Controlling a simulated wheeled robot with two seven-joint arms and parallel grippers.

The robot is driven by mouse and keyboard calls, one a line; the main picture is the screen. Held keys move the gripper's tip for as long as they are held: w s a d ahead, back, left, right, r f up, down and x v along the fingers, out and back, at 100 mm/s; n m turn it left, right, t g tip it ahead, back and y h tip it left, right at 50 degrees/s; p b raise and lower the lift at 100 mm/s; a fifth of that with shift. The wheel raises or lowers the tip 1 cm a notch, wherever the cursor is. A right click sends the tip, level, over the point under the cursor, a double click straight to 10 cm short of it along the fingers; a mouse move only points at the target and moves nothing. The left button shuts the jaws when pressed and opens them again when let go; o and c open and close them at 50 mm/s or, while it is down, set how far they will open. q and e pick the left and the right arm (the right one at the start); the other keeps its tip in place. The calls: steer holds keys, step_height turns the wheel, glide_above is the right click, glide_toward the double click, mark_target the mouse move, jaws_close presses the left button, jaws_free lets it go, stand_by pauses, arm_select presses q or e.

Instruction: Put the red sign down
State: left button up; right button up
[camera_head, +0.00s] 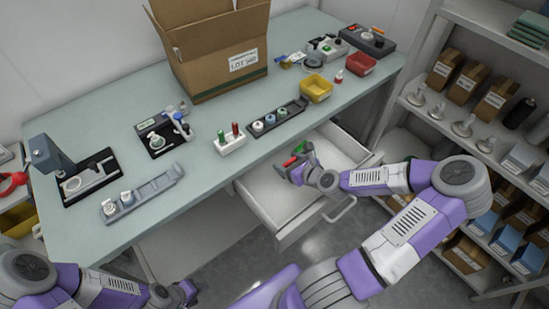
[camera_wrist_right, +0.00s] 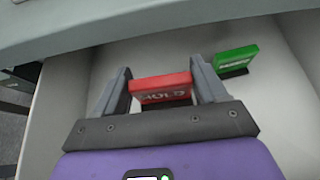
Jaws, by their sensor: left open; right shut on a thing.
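The red sign (camera_wrist_right: 161,88) with white lettering is between the two fingers of my right gripper (camera_wrist_right: 163,90), which is shut on it. In the head view the red sign (camera_head: 290,161) shows at the tip of my right gripper (camera_head: 297,169), over the open drawer (camera_head: 262,192). A green sign (camera_wrist_right: 236,61) stands on a dark base in the drawer, just beyond and right of the red one; it shows in the head view too (camera_head: 306,147). Whether the red sign touches the drawer floor I cannot tell. My left gripper (camera_head: 188,291) is at the bottom left, below the bench, empty.
The bench (camera_head: 205,185) carries a cardboard box (camera_head: 215,60), a white block with red and green pegs (camera_head: 231,142), a tray of caps (camera_head: 272,123) and a yellow bin (camera_head: 316,88). Shelves (camera_head: 415,110) stand at the right. The drawer floor left of the signs is clear.

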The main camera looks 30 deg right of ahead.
mark_target(296, 158)
steer(key=shift+s+d+r+p, duration=0.7)
steer(key=shift+s+d, duration=0.1)
steer(key=shift+s, duration=0.25)
steer(key=shift+s+d+r+p, duration=0.7)
steer(key=shift+s+d, duration=0.1)
steer(key=shift+s, duration=0.2)
